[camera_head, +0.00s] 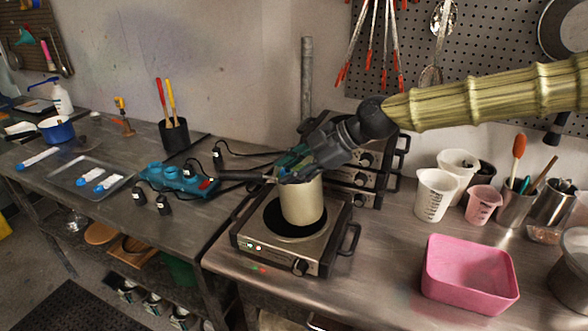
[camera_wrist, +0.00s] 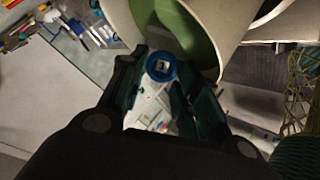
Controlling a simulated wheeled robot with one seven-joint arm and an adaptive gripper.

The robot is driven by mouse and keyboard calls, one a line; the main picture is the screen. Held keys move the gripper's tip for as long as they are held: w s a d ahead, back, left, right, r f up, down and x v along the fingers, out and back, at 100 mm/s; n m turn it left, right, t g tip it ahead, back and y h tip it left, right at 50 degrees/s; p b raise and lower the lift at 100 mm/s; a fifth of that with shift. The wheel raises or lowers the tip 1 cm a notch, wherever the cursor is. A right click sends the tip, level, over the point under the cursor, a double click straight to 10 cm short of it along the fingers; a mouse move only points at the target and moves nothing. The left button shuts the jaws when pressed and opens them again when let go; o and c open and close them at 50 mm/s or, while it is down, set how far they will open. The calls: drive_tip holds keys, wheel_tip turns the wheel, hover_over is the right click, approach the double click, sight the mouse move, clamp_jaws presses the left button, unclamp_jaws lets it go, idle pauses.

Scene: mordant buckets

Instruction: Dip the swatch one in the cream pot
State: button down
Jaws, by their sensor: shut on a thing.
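The cream pot (camera_head: 303,203) stands upright on the front hotplate. My gripper (camera_head: 290,172) is at the pot's top and hides most of its rim. In the wrist view, my gripper's dark fingers (camera_wrist: 162,92) close around a round blue piece (camera_wrist: 162,67), which looks like the blue end of a swatch. The rest of that swatch cannot be made out, and I cannot tell whether any of it is inside the pot. The pot's pale wall and a green area inside it (camera_wrist: 188,30) show beyond the fingers.
The hotplate (camera_head: 272,255) has handles and cables. A tray (camera_head: 75,190) with blue-and-white swatches (camera_head: 98,175) lies at the left, near a blue power strip (camera_head: 175,180). A pink tub (camera_head: 470,292) and several cups stand at the right. More hotplates are stacked behind.

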drive_tip(key=shift+d+f, duration=0.2)
drive_tip(key=shift+f, duration=0.25)
drive_tip(key=shift+d+f, duration=0.2)
drive_tip(key=shift+f, duration=0.25)
drive_tip(key=shift+w+d, duration=0.2)
drive_tip(key=shift+d, duration=0.3)
drive_tip(key=shift+w+r+p, duration=0.15)
drive_tip(key=shift+r+p, duration=0.2)
drive_tip(key=shift+r, duration=0.15)
drive_tip(key=shift+w+r+p, duration=0.15)
drive_tip(key=shift+r+p, duration=0.2)
drive_tip(key=shift+r, duration=0.15)
wheel_tip(320, 180, up, 8)
drive_tip(key=p, duration=0.3)
drive_tip(key=shift+w+f, duration=0.15)
drive_tip(key=shift+f, duration=0.1)
drive_tip(key=shift+f, duration=0.15)
idle(1.7)
